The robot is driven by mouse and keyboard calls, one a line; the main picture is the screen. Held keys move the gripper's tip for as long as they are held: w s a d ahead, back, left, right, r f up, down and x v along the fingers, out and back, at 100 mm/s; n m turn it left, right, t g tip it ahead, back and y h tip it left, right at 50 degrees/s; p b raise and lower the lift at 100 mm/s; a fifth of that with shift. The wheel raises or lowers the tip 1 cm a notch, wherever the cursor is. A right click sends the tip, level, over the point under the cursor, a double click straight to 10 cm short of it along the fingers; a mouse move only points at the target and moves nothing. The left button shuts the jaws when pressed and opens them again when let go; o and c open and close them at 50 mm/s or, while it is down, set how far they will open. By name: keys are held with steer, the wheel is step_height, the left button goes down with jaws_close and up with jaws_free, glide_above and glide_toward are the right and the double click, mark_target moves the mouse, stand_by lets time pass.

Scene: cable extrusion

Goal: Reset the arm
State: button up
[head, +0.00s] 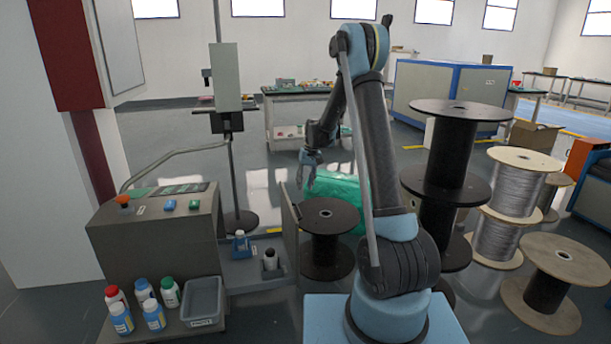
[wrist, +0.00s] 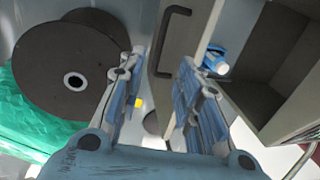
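My arm rises from its light-blue base on the right of the head view and bends over at the top. My gripper (head: 310,168) hangs forward at the end of the arm, above and behind the black spool beside the grey machine. In the wrist view my gripper (wrist: 153,108) shows two blue-grey fingers spread apart. The gap between them is empty, with floor and the edge of a grey cabinet door seen through it. The gripper is open and holds nothing.
A black spool (head: 327,215) and green wrap (head: 336,187) lie below my gripper. The grey machine (head: 150,240) has an open door (wrist: 182,30) with a handle. Tall spools (head: 450,150) stand at the right.

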steer(key=s+d+r+t, duration=0.1)
steer(key=s+d+r, duration=0.35)
steer(key=s, duration=0.25)
steer(key=s+d+r+m, duration=0.1)
steer(key=s+d+r, duration=0.3)
steer(key=s+r, duration=0.3)
steer(key=s+d+r+t, duration=0.1)
steer(key=s+d+r, duration=0.3)
steer(key=s, duration=0.4)
steer(key=s+d+f, duration=0.2)
steer(key=s, duration=0.7)
steer(key=s+d+f+m+h, duration=0.1)
steer(key=s+d+f, duration=0.2)
steer(key=s, duration=0.5)
steer(key=s+d+f+h, duration=0.1)
steer(key=s+d+f, duration=0.1)
steer(key=s, duration=0.7)
steer(key=shift+s+d+f+m+t, duration=0.15)
steer(key=shift+s+d+m+t, duration=0.15)
steer(key=shift+t, duration=0.1)
